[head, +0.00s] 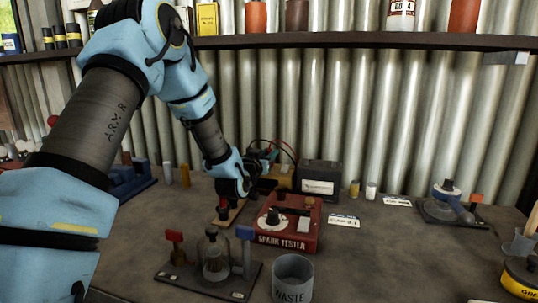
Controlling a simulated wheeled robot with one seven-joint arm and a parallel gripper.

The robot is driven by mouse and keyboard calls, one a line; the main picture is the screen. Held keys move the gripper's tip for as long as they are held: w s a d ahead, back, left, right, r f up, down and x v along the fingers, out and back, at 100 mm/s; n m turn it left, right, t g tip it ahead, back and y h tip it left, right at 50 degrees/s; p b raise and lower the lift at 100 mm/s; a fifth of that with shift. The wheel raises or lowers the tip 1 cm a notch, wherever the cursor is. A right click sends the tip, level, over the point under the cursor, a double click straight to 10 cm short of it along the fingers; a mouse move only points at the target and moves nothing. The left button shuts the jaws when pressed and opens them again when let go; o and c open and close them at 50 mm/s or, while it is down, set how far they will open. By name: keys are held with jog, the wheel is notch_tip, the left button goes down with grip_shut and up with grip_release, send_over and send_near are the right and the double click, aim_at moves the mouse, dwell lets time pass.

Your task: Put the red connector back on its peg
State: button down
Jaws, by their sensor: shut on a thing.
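My gripper (224,199) is low over the bench, just left of the red spark tester (287,228), pointing down. It is shut on a small red piece (224,198), which looks like the red connector; the fingers hide most of it. Under it is a small tan board (236,211) with a dark upright piece (222,213) on it. I cannot tell whether the red piece touches this dark piece or is above it. Which peg is the connector's own is not clear.
In front stands a dark base with a glass jar (213,256), a red-topped post (174,238) and a blue-topped post (246,234). A grey waste cup (293,277) is to its right. A black box (320,178) stands behind the tester.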

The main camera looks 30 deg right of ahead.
jog(key=shift+c, duration=1.1)
grip_release()
jog(key=shift+f, duration=0.1)
jog(key=shift+r+p, duration=1.3)
jog(key=shift+r, duration=2.3)
